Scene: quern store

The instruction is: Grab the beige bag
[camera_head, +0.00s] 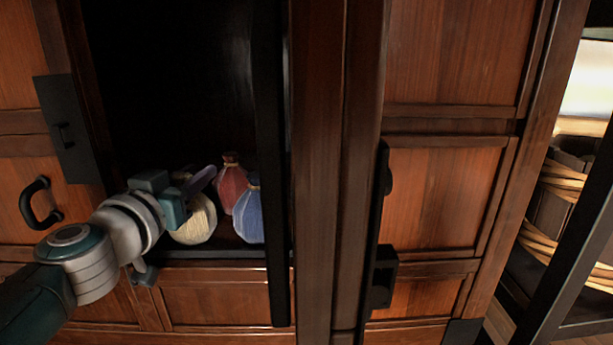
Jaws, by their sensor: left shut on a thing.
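The beige bag (196,222) sits low in the dark open compartment of the wooden cabinet, at the left of the head view. My left gripper (196,186) reaches in from the left and is shut on the upper part of the beige bag. The gripper and my wrist hide the bag's top and left side. My right gripper is not in view.
A red bag (231,184) and a blue bag (248,212) stand just right of the beige bag in the compartment. A dark upright bar (270,130) borders the opening on the right. Closed wooden panels (440,195) fill the right side.

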